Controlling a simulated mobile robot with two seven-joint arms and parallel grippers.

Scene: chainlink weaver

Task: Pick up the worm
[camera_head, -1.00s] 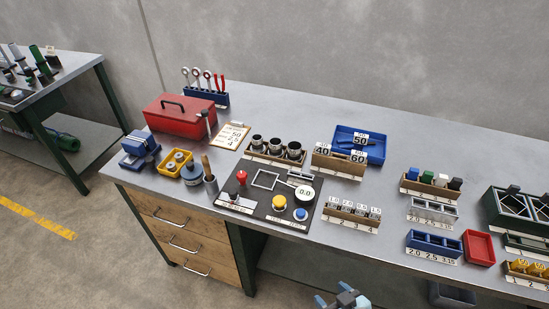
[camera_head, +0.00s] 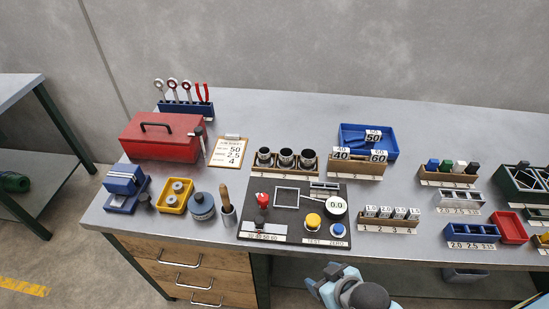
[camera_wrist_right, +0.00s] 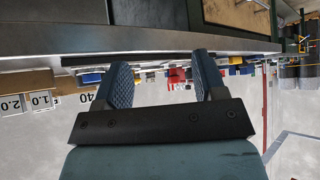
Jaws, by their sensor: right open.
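I cannot tell the worm for sure. A dark, long piece (camera_head: 354,138) lies in the blue tray (camera_head: 347,151) at the back of the bench, beside a "50" label, but its shape is too small to make out. A wooden holder (camera_head: 344,165) with "40" and "60" labels stands in front of that tray. My right gripper (camera_head: 323,279) is low in front of the bench's front edge, well short of the tray. In the right wrist view its two blue ribbed fingers (camera_wrist_right: 162,78) are apart with nothing between them. My left gripper is not in view.
A black panel (camera_head: 268,228) with buttons and a dial lies near the bench's front edge. Three dark cups (camera_head: 285,158) stand behind it. A red toolbox (camera_head: 160,137) is at the left. Small racks (camera_head: 460,202) fill the right side. The bench (camera_head: 285,108) is bare at the back.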

